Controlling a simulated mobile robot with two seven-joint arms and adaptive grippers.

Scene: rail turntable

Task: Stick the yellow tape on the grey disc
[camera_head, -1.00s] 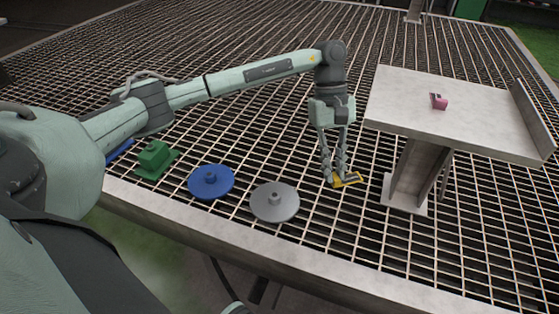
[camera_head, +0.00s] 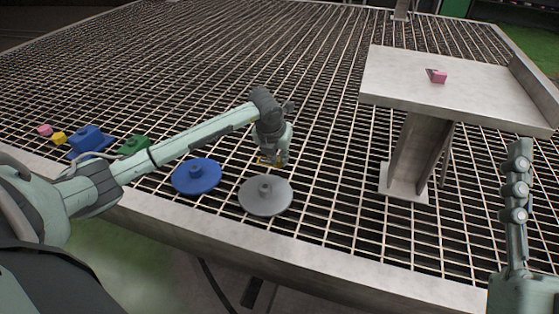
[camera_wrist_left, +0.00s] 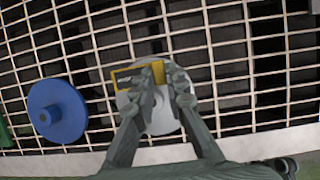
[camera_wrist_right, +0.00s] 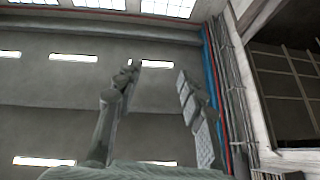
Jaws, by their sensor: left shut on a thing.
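The grey disc (camera_head: 278,203) lies flat on the slatted table near its front edge, with a small knob at its centre. My left gripper (camera_head: 271,160) is shut on the yellow tape (camera_head: 263,160), just behind the disc in the head view. In the left wrist view, the tape (camera_wrist_left: 124,76) is a yellow frame with a dark middle, crossing in front of the disc (camera_wrist_left: 163,118), which the fingers partly hide. I cannot tell whether tape and disc touch. My right gripper (camera_wrist_right: 160,75) is empty, its fingers apart, pointing at the wall and ceiling.
A blue disc (camera_head: 197,178) lies left of the grey one. Farther left are a green block (camera_head: 134,146), a blue block (camera_head: 88,138), and small yellow (camera_head: 59,138) and pink (camera_head: 44,130) cubes. A raised stand (camera_head: 400,85) at right bears a pink item (camera_head: 438,77).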

